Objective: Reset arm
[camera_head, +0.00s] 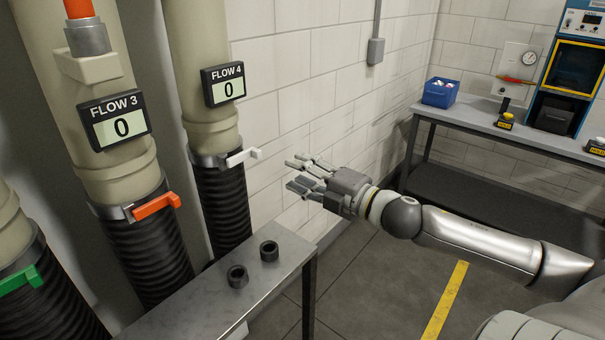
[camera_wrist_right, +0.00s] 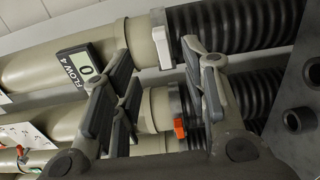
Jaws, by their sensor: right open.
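My right gripper (camera_head: 308,177) is open and empty, held out in mid-air to the right of the pipes. Its fingers also show in the right wrist view (camera_wrist_right: 160,90), spread apart with nothing between them. The white handle (camera_head: 242,156) on the FLOW 4 pipe is to the left of the gripper, with a gap between them in the head view. The FLOW 4 display (camera_head: 223,84) reads 0. My left gripper is not in view.
The FLOW 3 display (camera_head: 114,120) reads 0, above an orange handle (camera_head: 154,206). A green handle (camera_head: 21,279) is at the far left. Two dark rings sit on a metal table (camera_head: 208,309) below my gripper. A workbench (camera_head: 480,118) with a blue bin (camera_head: 438,93) stands at the back right.

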